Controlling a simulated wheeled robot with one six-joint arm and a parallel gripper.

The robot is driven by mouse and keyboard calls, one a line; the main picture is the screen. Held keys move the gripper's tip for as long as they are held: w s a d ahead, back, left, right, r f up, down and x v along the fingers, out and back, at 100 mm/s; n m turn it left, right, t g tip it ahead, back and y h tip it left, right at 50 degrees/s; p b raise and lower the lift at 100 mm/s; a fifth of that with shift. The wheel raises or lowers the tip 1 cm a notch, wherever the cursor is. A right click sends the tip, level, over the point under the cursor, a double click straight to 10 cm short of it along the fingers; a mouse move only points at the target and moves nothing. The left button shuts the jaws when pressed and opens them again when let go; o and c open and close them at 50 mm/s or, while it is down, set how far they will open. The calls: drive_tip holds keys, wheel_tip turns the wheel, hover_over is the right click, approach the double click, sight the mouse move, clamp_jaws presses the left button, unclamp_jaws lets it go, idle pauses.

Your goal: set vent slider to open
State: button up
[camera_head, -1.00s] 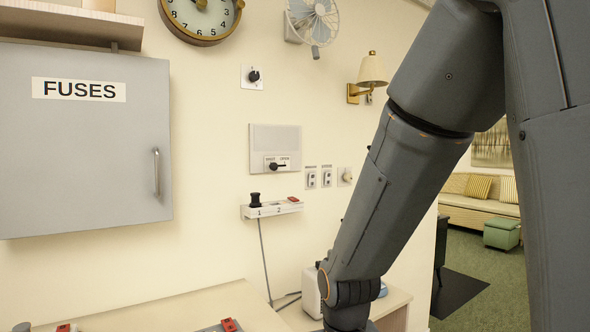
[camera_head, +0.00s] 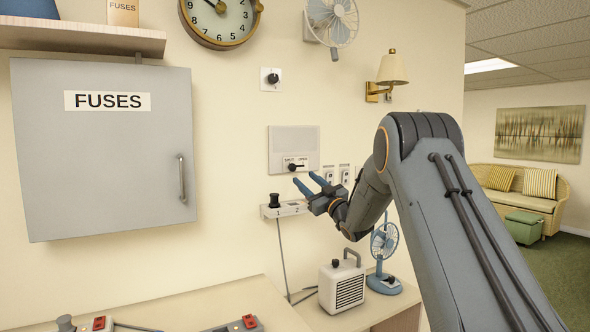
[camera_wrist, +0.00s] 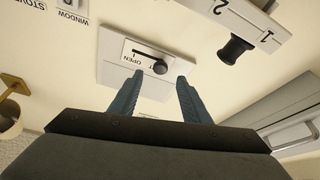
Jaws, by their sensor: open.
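The vent panel (camera_head: 294,140) is a pale grey plate on the wall. Its slider has a dark knob (camera_head: 292,167) at the left, SHUT end of a short slot; the OPEN label is at the right. In the wrist view the vent plate (camera_wrist: 112,75) appears turned over, with OPEN on the left and the slider knob (camera_wrist: 160,67) at the slot's other end. My gripper (camera_head: 306,179) is open and empty, just below and in front of the slider. In the wrist view the knob shows just beyond the gap between my fingertips (camera_wrist: 160,80), with no visible contact.
The FUSES cabinet (camera_head: 105,150) is left. A heater (camera_head: 341,286) and blue fan (camera_head: 384,250) stand on the counter below. A wall lamp (camera_head: 391,72) is above right.

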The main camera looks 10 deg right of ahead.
sight(293, 169)
drive_tip(key=p+x, duration=0.2)
drive_tip(key=x, duration=0.5)
drive_tip(key=shift+w+a+r, duration=0.15)
drive_tip(key=shift+w+r, duration=0.05)
drive_tip(key=shift+r, duration=0.05)
clamp_jaws()
